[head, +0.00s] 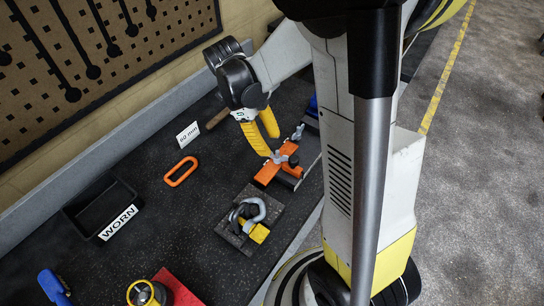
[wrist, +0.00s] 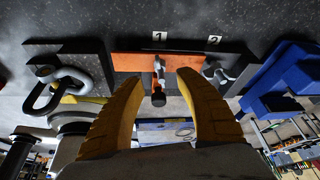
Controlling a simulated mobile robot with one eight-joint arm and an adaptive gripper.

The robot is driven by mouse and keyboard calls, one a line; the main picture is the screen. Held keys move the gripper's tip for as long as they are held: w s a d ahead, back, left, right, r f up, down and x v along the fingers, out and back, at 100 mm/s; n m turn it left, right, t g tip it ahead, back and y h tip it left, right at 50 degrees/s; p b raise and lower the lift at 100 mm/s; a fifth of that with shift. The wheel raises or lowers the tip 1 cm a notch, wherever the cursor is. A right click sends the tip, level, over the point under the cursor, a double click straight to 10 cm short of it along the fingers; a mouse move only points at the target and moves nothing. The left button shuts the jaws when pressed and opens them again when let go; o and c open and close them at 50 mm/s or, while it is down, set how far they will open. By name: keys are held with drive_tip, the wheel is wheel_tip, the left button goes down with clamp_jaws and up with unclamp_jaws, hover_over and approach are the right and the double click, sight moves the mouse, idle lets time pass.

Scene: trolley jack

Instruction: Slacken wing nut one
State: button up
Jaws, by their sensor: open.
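Wing nut one (wrist: 157,70) is a small grey nut below the label "1" in the wrist view, on an orange bar (wrist: 128,62). A dark, round-ended part hangs below it. A second grey wing nut (wrist: 217,73) sits to the right below the label "2". My gripper (wrist: 161,77) has two yellow fingers spread apart, with wing nut one showing between their tips. Contact cannot be told. In the head view my gripper (head: 270,145) is at the orange clamp (head: 267,174), close to a grey wing nut (head: 279,157); another (head: 298,132) lies farther back.
A grey shackle (head: 253,211) with a yellow part rests on a dark plate near the clamp. An orange ring (head: 181,171), a black tray marked WORN (head: 88,205) and a "50 mm" card (head: 188,135) are on the bench. A blue object (wrist: 280,80) stands right of the second nut.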

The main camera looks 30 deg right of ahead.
sight(277, 157)
drive_tip(key=b+x, duration=0.1)
drive_tip(key=x, duration=0.5)
drive_tip(key=shift+w+b, duration=0.1)
drive_tip(key=shift+b, duration=0.25)
clamp_jaws()
drive_tip(key=shift+a, duration=0.1)
